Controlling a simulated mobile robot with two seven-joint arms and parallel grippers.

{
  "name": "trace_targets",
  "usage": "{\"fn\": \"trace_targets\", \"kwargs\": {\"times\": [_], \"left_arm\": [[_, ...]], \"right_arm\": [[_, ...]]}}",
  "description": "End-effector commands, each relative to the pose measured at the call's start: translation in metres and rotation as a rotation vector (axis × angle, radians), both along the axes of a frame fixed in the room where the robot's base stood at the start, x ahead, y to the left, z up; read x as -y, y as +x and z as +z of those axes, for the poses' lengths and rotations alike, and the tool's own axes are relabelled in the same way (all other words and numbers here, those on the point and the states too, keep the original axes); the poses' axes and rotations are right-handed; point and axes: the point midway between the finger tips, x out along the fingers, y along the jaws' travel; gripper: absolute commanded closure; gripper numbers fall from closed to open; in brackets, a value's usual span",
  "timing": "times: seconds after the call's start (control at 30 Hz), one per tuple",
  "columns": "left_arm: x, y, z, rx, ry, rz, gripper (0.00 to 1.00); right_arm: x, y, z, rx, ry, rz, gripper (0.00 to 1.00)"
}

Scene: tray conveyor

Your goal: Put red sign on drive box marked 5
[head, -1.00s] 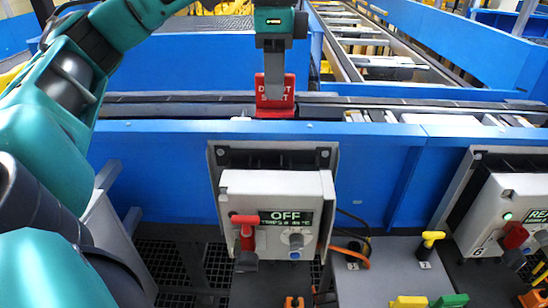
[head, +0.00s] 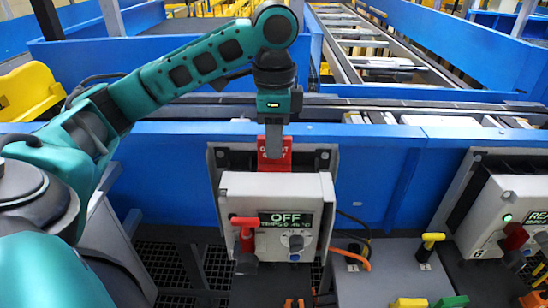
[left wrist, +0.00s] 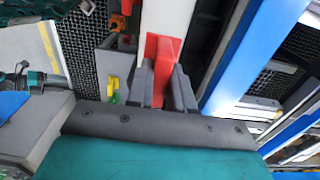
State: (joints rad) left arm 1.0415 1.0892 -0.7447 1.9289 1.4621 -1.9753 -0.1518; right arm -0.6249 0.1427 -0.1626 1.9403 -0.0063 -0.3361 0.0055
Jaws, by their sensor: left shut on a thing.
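My left gripper (head: 273,142) is shut on the red sign (head: 287,158), with its fingers covering the middle of the sign and part of its white lettering. The sign is upright at the top rear edge of a white drive box (head: 232,185), centre of the head view; I cannot tell whether they touch. This box has an OFF display, a red handle and a grey knob. I cannot read a number on it. In the left wrist view, the sign (left wrist: 161,50) is between the two fingers (left wrist: 162,88). My right gripper is not in view.
A second drive box (head: 505,205), marked 6, stands at the right with a green light. A blue rail (head: 375,150) runs behind both boxes.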

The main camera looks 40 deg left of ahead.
Motion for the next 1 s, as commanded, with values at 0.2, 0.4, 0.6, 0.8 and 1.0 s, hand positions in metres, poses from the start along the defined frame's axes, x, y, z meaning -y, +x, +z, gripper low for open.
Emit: {"fn": "trace_targets", "kwargs": {"times": [0.2, 0.4, 0.6, 0.8, 1.0], "left_arm": [[0.0, -0.001, -0.029, -0.003, 0.002, -0.001, 1.0], [0.0, 0.0, -0.044, 0.001, 0.0, -0.001, 1.0], [0.0, 0.0, -0.044, 0.002, 0.001, -0.001, 1.0], [0.0, 0.0, -0.048, 0.001, 0.0, 0.0, 0.76], [0.0, 0.0, -0.048, 0.001, 0.0, -0.001, 0.57]], "right_arm": [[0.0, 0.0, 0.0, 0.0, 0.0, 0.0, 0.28], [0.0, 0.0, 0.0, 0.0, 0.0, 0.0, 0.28], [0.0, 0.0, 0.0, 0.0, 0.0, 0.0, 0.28], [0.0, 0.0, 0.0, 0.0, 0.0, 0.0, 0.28], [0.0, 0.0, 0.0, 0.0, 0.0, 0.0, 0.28]]}}
